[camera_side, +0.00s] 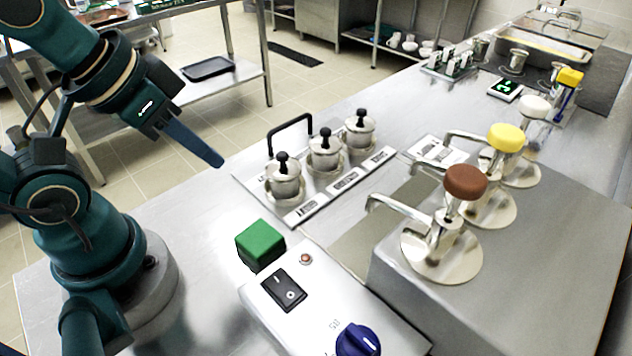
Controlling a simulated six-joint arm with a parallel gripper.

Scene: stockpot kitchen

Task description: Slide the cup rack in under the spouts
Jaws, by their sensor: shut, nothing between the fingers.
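The cup rack (302,220) is a flat metal tray with labels along its front edge and a black arched handle (288,128) at its back left. It holds three lidded metal cups (324,160) with black knobs. It stands on the steel counter, to the left of the pump spouts (393,203) and apart from them. The pumps have brown (466,182), yellow (506,138) and white (535,108) knobs. My gripper (217,160) is shut and empty, in the air to the left of the handle, touching nothing that I can see.
A green block (260,245) and a control box (330,305) with a black switch and blue knob stand in front of the rack. The pumps sit on a raised steel block (540,240). A printed card (436,150) lies behind the spouts. The counter left of the rack is clear.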

